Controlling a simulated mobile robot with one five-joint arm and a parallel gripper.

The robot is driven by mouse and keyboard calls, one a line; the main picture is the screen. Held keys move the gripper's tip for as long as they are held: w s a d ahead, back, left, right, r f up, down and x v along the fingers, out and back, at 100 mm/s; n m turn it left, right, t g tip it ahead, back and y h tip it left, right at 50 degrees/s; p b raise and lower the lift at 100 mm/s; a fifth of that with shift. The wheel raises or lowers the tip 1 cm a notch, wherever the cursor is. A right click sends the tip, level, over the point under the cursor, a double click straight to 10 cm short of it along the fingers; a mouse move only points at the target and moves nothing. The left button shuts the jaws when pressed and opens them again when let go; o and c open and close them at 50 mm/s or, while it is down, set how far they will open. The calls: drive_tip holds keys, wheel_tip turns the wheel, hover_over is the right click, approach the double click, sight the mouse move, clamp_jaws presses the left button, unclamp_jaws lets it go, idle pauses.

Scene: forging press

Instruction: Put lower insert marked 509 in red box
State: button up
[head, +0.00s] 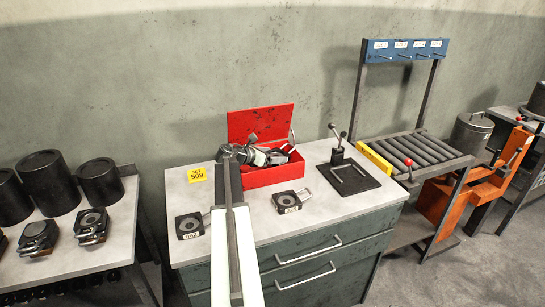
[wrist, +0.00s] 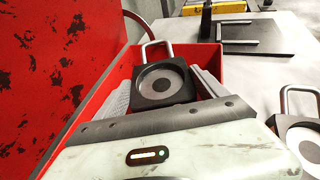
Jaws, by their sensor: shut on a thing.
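The red box (head: 271,178) stands on the cabinet top with its lid (head: 262,122) open at the back. It also fills much of the wrist view (wrist: 110,88). My gripper (head: 272,157) is over and inside the box opening. In the wrist view its two grey fingers are shut on a dark square insert (wrist: 145,98) with a round grey ring and a metal loop handle. The insert is between the box walls; I cannot tell whether it touches the floor. Its marking is not readable. A yellow sign (head: 197,175) reads SET 509.
Two other inserts lie on the cabinet top, one at left (head: 188,226) and one right of my arm (head: 287,202). A black plate with a lever clamp (head: 352,178) is at right. A roller stand (head: 425,150) is beyond. Black cylinders (head: 100,182) stand on the left table.

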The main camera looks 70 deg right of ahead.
drive_tip(key=shift+f, duration=0.15)
drive_tip(key=o, duration=2)
drive_tip(key=shift+r, duration=0.2)
drive_tip(key=p+v, duration=0.5)
drive_tip(key=v, duration=0.7)
